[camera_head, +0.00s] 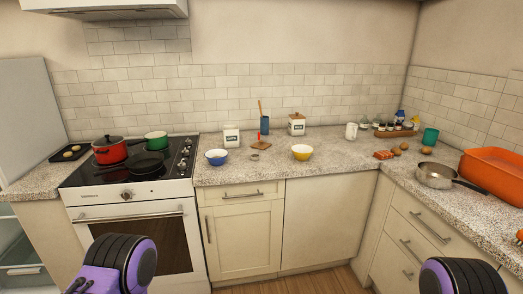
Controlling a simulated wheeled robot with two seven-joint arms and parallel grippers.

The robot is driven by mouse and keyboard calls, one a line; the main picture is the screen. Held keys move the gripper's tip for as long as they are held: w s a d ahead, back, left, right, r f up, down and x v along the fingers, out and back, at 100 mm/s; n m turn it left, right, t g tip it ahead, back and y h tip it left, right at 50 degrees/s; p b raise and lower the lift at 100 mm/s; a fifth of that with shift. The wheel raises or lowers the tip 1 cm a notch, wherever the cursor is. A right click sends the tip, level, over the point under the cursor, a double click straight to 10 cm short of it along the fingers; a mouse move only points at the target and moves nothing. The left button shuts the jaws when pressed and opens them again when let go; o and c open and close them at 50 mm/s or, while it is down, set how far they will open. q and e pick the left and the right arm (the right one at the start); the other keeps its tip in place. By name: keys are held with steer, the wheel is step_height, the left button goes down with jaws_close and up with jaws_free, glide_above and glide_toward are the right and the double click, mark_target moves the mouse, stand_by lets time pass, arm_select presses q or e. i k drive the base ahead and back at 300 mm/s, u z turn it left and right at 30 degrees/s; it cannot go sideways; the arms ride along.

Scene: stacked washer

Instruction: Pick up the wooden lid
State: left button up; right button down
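A wooden lid with a small knob (297,115) sits on top of a white canister (297,127) on the back counter, right of a blue utensil holder. A second white canister (231,138) stands further left, and I cannot make out a wooden lid on it. A small flat square wooden piece (262,145) lies on the counter between the two canisters; I cannot tell whether it is a loose lid. Purple and black parts of my two arms show at the bottom left and bottom right. Neither gripper's fingertips can be made out.
A blue utensil holder (264,125), blue bowl (217,157) and yellow bowl (302,152) stand on the counter. A red pot (108,152) and a green pot (156,140) are on the stove. A saucepan (435,175) and orange tray (492,167) occupy the right counter.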

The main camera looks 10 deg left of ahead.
mark_target(263, 145)
steer(key=z, duration=0.75)
steer(key=i, duration=1.2)
steer(key=u, duration=0.2)
